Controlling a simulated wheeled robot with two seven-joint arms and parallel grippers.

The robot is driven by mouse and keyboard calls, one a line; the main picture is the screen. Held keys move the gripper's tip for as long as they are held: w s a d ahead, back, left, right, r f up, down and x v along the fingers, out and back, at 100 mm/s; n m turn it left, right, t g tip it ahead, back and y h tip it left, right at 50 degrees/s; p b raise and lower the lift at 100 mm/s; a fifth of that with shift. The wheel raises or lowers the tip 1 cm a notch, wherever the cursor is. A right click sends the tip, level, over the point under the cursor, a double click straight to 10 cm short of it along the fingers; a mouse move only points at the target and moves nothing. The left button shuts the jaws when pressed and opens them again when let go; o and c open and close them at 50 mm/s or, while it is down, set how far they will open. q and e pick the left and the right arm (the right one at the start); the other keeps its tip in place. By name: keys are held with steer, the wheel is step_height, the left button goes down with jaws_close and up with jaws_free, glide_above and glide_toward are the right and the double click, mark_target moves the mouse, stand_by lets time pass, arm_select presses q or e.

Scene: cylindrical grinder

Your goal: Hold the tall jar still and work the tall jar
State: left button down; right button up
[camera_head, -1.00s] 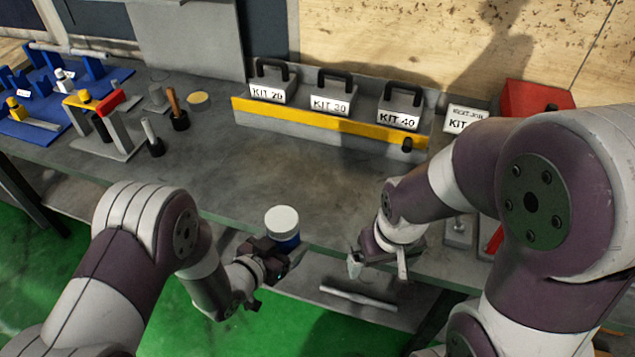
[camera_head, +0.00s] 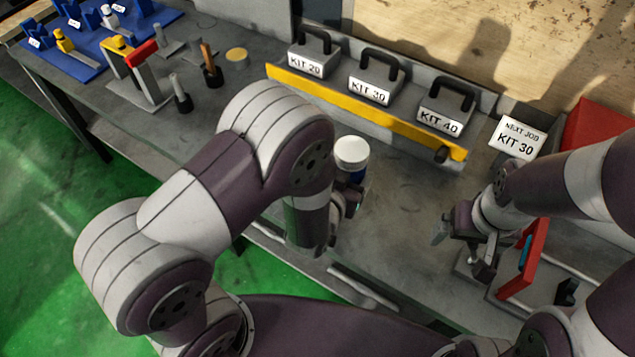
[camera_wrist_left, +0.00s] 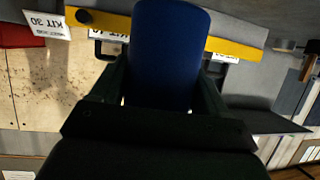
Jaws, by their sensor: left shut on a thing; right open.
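The tall jar has a white lid (camera_head: 352,153) and a blue body (camera_head: 351,174). It shows upright in the head view, over the bench's middle. My left gripper (camera_head: 349,196) is shut on the jar's body; my left arm hides part of the gripper and the jar's lower end. Whether the jar touches the bench cannot be told. In the left wrist view the blue body (camera_wrist_left: 170,55) sits between the two dark fingers. My right gripper (camera_head: 461,254) is open and empty, to the right of the jar and apart from it.
A yellow-fronted rack (camera_head: 365,113) with several handled kit boxes stands behind the jar. A sign (camera_head: 516,138) reads NEXT JOB KIT 30. A red-framed fixture (camera_head: 525,262) is close to my right gripper. Blue fixtures (camera_head: 75,45) stand far left. Bare bench (camera_head: 405,195) lies between the grippers.

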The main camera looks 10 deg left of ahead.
arm_select(q)
steer(key=shift+s+a+r, duration=0.1)
steer(key=shift+a, duration=0.1)
steer(key=w+a+f, duration=0.6)
steer(key=a+f, duration=0.1)
steer(key=a, duration=0.2)
steer(key=shift+w+a+p, duration=0.2)
steer(key=shift+a+p, duration=0.05)
steer(key=shift+p, duration=0.2)
steer(key=shift+f, duration=0.1)
steer(key=shift+f, duration=2)
